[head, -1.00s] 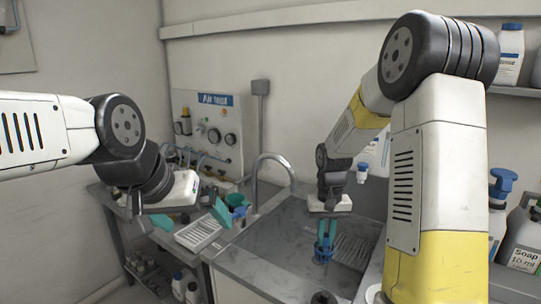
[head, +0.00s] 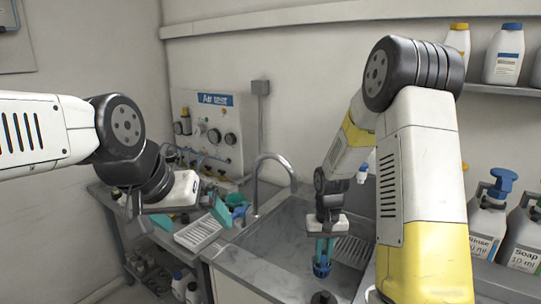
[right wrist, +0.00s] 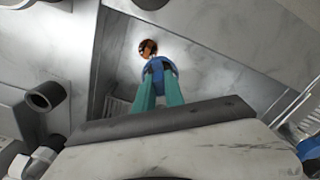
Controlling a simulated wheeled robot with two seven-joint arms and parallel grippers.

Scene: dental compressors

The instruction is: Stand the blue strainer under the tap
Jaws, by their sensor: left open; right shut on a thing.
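The blue strainer (head: 321,269) hangs below my right gripper (head: 322,256), over the sink basin (head: 285,245). The right gripper's teal fingers are shut on it. In the right wrist view the strainer (right wrist: 159,70) shows between the fingertips (right wrist: 159,84). I cannot tell whether its bottom touches the basin. The curved metal tap (head: 256,183) rises at the sink's back left; its spout end is left of and behind the strainer in the head view. My left gripper (head: 190,218) is open and empty, left of the sink near the drainboard.
A white ribbed rack (head: 197,233) lies left of the sink. An air-test panel (head: 207,130) with gauges stands behind. Soap bottles (head: 522,240) stand at the right, and bottles (head: 505,55) stand on a shelf. A dark round thing (head: 322,297) is at the sink's front.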

